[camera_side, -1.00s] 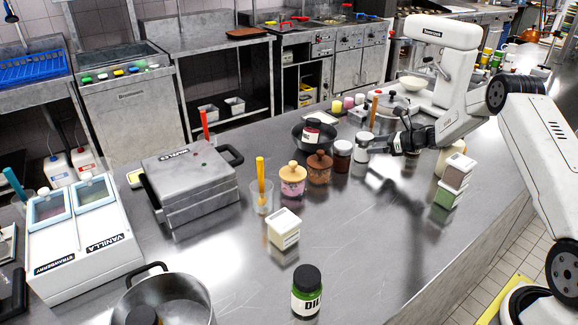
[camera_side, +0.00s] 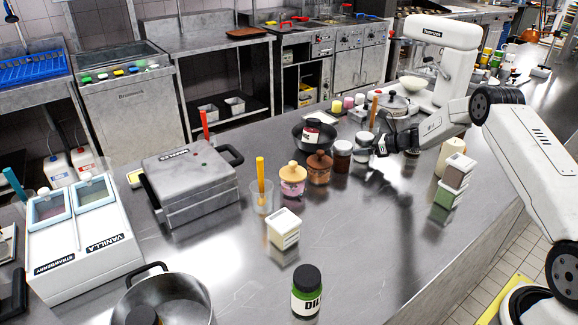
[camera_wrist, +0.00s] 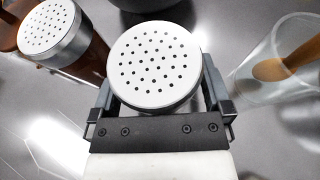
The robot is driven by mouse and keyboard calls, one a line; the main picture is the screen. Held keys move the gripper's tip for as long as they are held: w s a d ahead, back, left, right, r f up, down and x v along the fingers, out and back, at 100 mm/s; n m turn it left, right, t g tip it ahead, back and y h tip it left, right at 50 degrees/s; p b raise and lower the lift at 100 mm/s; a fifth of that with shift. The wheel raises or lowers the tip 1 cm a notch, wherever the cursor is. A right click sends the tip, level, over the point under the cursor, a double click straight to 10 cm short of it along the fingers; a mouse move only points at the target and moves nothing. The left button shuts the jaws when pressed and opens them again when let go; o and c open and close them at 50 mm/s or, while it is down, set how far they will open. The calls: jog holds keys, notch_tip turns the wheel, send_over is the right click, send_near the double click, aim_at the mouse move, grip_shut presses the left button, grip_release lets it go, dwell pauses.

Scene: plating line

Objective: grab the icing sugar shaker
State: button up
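The icing sugar shaker, with a white holed lid (camera_wrist: 155,65), stands upright between the fingers of my gripper in the wrist view (camera_wrist: 158,92). One finger is on each side of it, close to its sides; contact is hard to tell. In the side view the shaker (camera_side: 361,153) is on the counter, partly hidden by my gripper (camera_side: 374,148). A similar shaker with dark brown contents (camera_side: 342,157) stands just left of it, and its white holed lid (camera_wrist: 48,28) shows at upper left in the wrist view.
A glass with a wooden utensil (camera_wrist: 270,65) stands close on the right in the wrist view. A dark pan (camera_side: 304,133) and a brown jar (camera_side: 319,170) are left of the shakers.

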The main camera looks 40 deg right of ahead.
jog(key=c, duration=1.1)
jog(key=shift+r, duration=0.15)
jog(key=shift+r, duration=0.7)
jog(key=shift+s+a+r, duration=0.75)
jog(key=shift+s+r, duration=1.15)
jog(key=shift+s, duration=0.3)
jog(key=shift+s+a+r, duration=0.8)
jog(key=shift+s+r, duration=1.1)
jog(key=shift+s, duration=0.3)
jog(key=shift+s+a+r, duration=0.75)
jog(key=shift+s+r, duration=1.15)
jog(key=shift+s, duration=0.3)
